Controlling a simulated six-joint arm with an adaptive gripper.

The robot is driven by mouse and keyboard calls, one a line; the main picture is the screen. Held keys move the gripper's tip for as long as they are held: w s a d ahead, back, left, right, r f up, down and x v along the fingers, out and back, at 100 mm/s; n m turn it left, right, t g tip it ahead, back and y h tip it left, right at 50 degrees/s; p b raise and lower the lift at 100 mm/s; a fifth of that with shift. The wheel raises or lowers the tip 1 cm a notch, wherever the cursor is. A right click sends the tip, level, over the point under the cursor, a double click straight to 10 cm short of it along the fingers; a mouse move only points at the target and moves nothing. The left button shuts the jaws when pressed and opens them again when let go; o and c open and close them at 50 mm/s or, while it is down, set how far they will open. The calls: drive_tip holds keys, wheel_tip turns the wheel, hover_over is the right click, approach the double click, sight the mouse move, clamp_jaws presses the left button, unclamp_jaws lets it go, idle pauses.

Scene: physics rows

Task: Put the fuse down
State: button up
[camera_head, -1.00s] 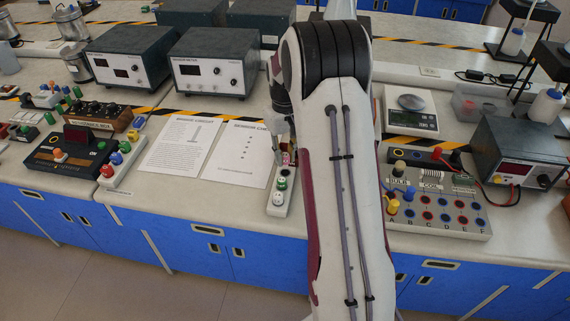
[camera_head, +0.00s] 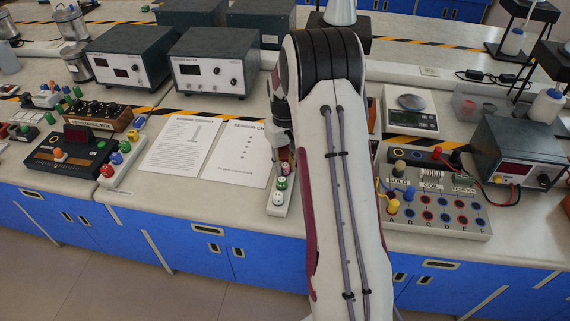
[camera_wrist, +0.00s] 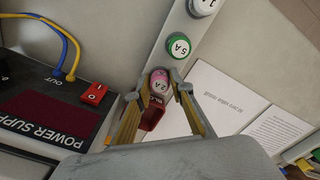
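My gripper (camera_wrist: 162,92) points down over a narrow white strip (camera_wrist: 200,48) at the bench front. Its two fingers stand on either side of a pink-topped fuse marked 2A (camera_wrist: 159,82). Whether the fingertips press on it or leave a thin gap is unclear. A dark red part (camera_wrist: 153,116) shows just below the pink top in the wrist view. A green fuse marked 5A (camera_wrist: 179,46) and a white-topped one (camera_wrist: 203,5) stand in the strip. In the head view my gripper (camera_head: 284,157) is partly hidden by my arm, just behind the green fuse (camera_head: 281,183).
Printed sheets (camera_head: 228,152) lie left of the strip. A power supply (camera_wrist: 50,105) with yellow and blue leads is close on the left in the wrist view. A socket board (camera_head: 440,213) and a scale (camera_head: 411,112) stand right of my arm.

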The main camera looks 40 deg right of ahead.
sight(285, 165)
drive_tip(key=shift+o, duration=0.5)
drive_tip(key=shift+r, duration=0.1)
drive_tip(key=shift+r, duration=2.45)
